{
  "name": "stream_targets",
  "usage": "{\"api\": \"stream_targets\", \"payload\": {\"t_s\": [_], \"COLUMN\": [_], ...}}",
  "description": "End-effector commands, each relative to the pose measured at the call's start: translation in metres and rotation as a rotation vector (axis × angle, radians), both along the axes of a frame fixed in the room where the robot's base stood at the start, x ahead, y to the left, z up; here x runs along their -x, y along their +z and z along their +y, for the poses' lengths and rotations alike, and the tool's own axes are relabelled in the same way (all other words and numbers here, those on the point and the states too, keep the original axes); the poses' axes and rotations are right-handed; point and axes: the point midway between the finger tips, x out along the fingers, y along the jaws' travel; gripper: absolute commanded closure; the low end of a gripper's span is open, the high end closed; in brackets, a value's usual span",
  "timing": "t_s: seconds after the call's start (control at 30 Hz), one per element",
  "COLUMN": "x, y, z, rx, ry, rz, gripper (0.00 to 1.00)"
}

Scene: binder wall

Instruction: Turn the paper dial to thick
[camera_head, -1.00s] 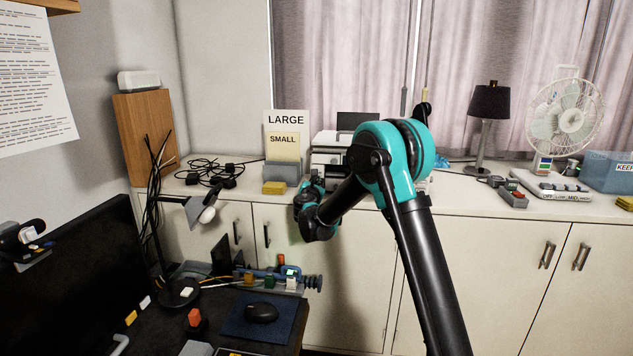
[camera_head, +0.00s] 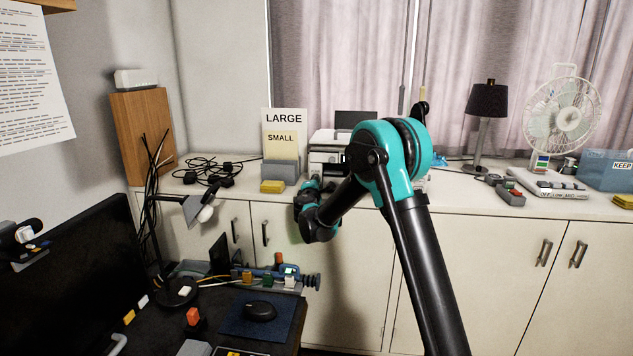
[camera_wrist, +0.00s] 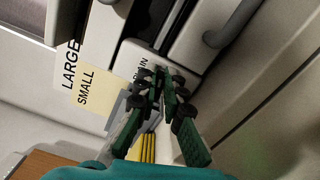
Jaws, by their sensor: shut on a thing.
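The white printer (camera_head: 322,141) stands on the cabinet top, partly behind my arm. My gripper (camera_head: 313,184) is at the printer's front in the head view. In the wrist view, the fingers of my gripper (camera_wrist: 163,82) are close together against the printer's white front panel (camera_wrist: 135,53). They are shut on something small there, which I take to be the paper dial. The dial itself is hidden by the fingers, so its pointer cannot be read. A label ending in "AIN" shows just beside the fingertips; its first letters are partly covered.
A grey holder (camera_head: 279,173) with LARGE and SMALL cards (camera_head: 284,117) stands left of the printer, with a yellow pad (camera_head: 272,186) in front. Black cables (camera_head: 205,170) lie further left. A lamp (camera_head: 487,104) and fan (camera_head: 562,118) stand to the right.

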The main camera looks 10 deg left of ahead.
Motion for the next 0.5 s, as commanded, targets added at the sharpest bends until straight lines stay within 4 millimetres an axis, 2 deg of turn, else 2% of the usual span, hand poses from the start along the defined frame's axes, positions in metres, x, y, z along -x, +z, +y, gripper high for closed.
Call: {"api": "stream_targets", "payload": {"t_s": [0.2,0.5], "x": [-0.0001,-0.0001], "y": [-0.0019,-0.0033], "z": [-0.0008,-0.0009], "rx": [-0.146,-0.258], "ry": [-0.001,-0.001], "rz": [-0.005,-0.009], "gripper": [1.00,1.00]}}
